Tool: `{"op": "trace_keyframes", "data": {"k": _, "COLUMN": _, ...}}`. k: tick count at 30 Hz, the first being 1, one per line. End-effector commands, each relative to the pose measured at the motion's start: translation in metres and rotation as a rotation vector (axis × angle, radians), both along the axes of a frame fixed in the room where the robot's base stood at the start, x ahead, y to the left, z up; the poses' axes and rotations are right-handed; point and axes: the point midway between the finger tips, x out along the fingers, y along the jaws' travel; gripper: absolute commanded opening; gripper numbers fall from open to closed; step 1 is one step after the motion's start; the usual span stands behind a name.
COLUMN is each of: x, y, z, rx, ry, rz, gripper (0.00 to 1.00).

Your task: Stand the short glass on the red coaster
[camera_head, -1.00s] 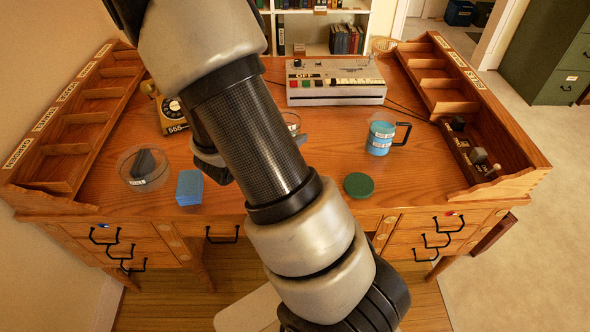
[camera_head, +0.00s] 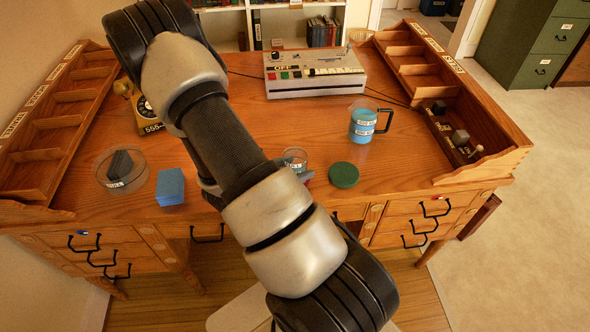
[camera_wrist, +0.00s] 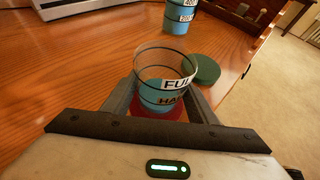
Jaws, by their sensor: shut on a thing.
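The short glass (camera_wrist: 163,64) is clear, with blue in it and FULL and HALF labels. My gripper (camera_wrist: 164,92) is shut on it, one finger on each side, and the glass looks upright. In the head view the glass (camera_head: 295,156) shows just right of my arm, above the desk's front part. The red coaster (camera_wrist: 160,114) shows as a red patch below the glass, between my fingers in the wrist view. Most of it is hidden by the glass and gripper. I cannot tell whether the glass touches it.
A green coaster (camera_head: 344,175) lies close to the right of the glass. A measuring jug with blue liquid (camera_head: 363,122) stands behind it. A blue block (camera_head: 170,186) and a round glass dish (camera_head: 121,171) are at left. A grey machine (camera_head: 314,74) stands at the back.

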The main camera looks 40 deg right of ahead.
Motion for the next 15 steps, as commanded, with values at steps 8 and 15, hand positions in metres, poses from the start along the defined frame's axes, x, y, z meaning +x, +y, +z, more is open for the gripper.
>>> {"op": "trace_keyframes", "data": {"k": 8, "x": 0.0003, "y": -0.0001, "z": -0.0012, "rx": -0.001, "ry": -0.002, "rz": 0.000, "gripper": 0.25}}
{"op": "trace_keyframes", "data": {"k": 15, "x": 0.0003, "y": 0.0002, "z": -0.0046, "rx": 0.000, "ry": -0.001, "rz": 0.000, "gripper": 0.68}}
